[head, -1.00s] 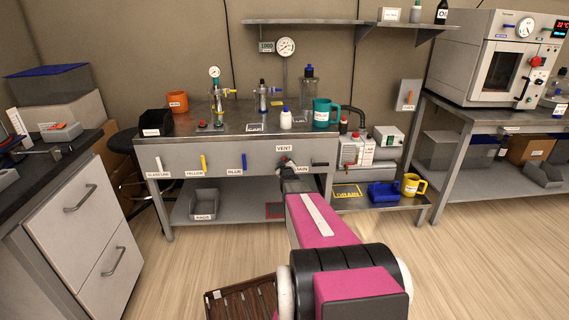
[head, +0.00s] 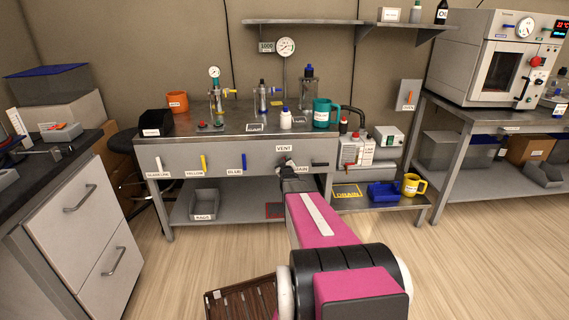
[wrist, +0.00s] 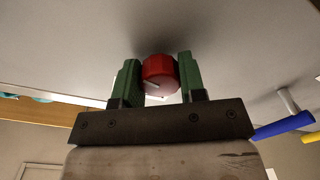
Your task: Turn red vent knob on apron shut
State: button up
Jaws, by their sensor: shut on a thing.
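The red vent knob (wrist: 159,76) shows in the wrist view between the two green finger pads of my gripper (wrist: 159,80). My gripper is shut on it, with a pad on each side. A pale pointer line crosses the lower part of the knob's face at a slight slant. The knob sits against the grey apron (wrist: 75,45). In the head view my gripper (head: 286,166) is at the apron (head: 225,160), just below the VENT label (head: 284,148). There my gripper mostly hides the knob.
Blue (head: 243,161), yellow (head: 203,163) and white (head: 159,164) handles stand along the apron to the left. A dark handle (head: 320,164) is close on the right. A teal mug (head: 322,114) and a white bottle (head: 285,119) stand on the bench above.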

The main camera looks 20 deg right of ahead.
jog(key=m, duration=0.7)
jog(key=shift+m, duration=0.4)
jog(key=m, duration=0.4)
jog(key=shift+m, duration=0.3)
jog(key=shift+m+h, duration=0.3)
jog(key=shift+m, duration=1.6)
jog(key=o, duration=0.9)
jog(key=v, duration=1.1)
jog(key=shift+w+f, duration=0.1)
jog(key=shift+f, duration=0.1)
